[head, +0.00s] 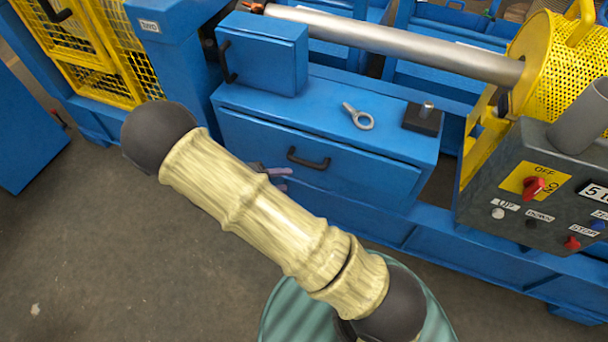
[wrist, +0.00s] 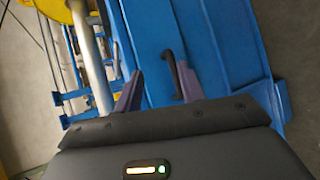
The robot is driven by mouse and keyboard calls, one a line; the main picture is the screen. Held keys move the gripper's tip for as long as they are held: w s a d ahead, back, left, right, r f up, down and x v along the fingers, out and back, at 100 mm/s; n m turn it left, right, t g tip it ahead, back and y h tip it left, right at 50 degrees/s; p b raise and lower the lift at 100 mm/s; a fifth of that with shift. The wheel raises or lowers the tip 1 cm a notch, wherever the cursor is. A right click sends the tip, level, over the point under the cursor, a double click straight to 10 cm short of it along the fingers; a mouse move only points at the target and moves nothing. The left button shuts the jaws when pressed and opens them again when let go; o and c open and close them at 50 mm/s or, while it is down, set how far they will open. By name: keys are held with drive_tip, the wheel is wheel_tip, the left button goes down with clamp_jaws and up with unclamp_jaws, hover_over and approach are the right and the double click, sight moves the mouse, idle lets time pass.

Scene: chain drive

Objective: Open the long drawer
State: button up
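The long drawer (head: 265,150) is the wide blue front below the machine's top surface, and it looks shut. Its black bar handle (head: 308,160) sits in the middle of the front. My gripper (head: 288,176) is mostly hidden behind my arm in the head view, with the purple-grey fingertips just left of the handle. In the wrist view my gripper (wrist: 160,72) is open, its two fingers apart. The black handle (wrist: 172,66) shows close to the right finger, on its inner side. I cannot tell whether they touch.
A small blue box (head: 265,55) with its own handle stands above the drawer. An eye bolt (head: 358,116) and a dark block (head: 422,119) lie on top. A control panel (head: 535,190) stands to the right. Open floor (head: 90,250) is at the left.

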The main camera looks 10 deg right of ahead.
sight(305, 161)
drive_tip(key=w+a+f+n+t+h+b, duration=0.1)
drive_tip(key=w+a+f+t+b, duration=0.1)
drive_tip(key=a+f+t, duration=0.2)
wheel_tip(305, 161, down, 2)
drive_tip(key=shift+w+a+f+n+t, duration=0.15)
drive_tip(key=shift+a+f+n+t, duration=0.1)
drive_tip(key=shift+a+n+t, duration=0.25)
drive_tip(key=b+x, duration=0.2)
drive_tip(key=x, duration=1.5)
drive_tip(key=shift+d+f, duration=0.15)
drive_tip(key=shift+d, duration=0.05)
drive_tip(key=shift+c, duration=0.2)
clamp_jaws()
